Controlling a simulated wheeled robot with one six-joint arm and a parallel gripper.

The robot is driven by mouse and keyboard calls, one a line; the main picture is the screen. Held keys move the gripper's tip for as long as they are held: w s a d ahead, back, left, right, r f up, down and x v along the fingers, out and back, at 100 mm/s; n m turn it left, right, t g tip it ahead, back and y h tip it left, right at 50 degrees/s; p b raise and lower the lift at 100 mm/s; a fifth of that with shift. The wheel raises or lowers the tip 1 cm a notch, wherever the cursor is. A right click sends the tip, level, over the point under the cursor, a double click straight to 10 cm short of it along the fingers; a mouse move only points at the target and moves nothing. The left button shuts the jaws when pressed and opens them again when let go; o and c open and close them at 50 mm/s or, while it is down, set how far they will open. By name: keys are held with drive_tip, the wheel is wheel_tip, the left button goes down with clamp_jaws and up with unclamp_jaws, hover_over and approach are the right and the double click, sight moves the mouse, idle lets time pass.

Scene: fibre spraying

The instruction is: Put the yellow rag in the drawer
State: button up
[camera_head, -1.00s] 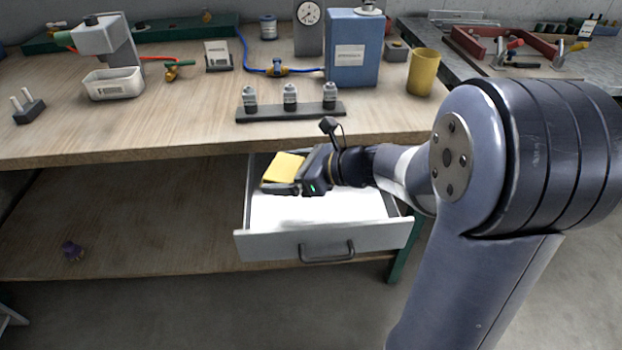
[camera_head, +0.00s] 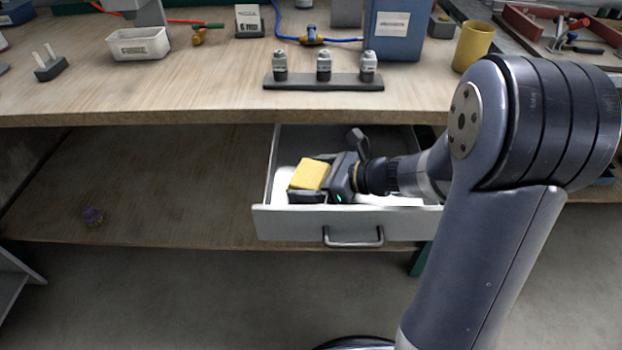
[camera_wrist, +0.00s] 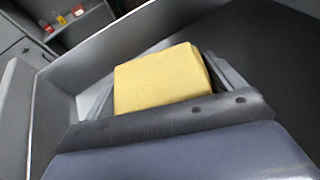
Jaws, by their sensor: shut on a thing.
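The yellow rag (camera_head: 311,174) is a folded block, held between the fingers of my gripper (camera_head: 308,186). In the head view both are inside the open drawer (camera_head: 290,222), near its left wall and below the rim. The wrist view shows the rag (camera_wrist: 165,80) between the two fingers, with the grey drawer walls (camera_wrist: 60,105) around it. I cannot tell whether the rag touches the drawer floor. My arm reaches in from the right and hides the drawer's right part.
The workbench top (camera_head: 180,95) overhangs the back of the drawer. A rack with three small bottles (camera_head: 323,82) stands near its front edge, and a yellow cup (camera_head: 473,46) stands to the right.

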sight(323, 177)
drive_tip(key=shift+f, duration=0.2)
drive_tip(key=o, duration=0.7)
drive_tip(key=shift+o, duration=0.2)
drive_tip(key=shift+s+d+r, duration=0.1)
drive_tip(key=shift+d+r, duration=0.05)
drive_tip(key=shift+r, duration=0.25)
drive_tip(key=shift+p+v, duration=0.9)
drive_tip(key=shift+v, duration=2.65)
drive_tip(key=shift+s+f, duration=0.1)
drive_tip(key=shift+f, duration=0.05)
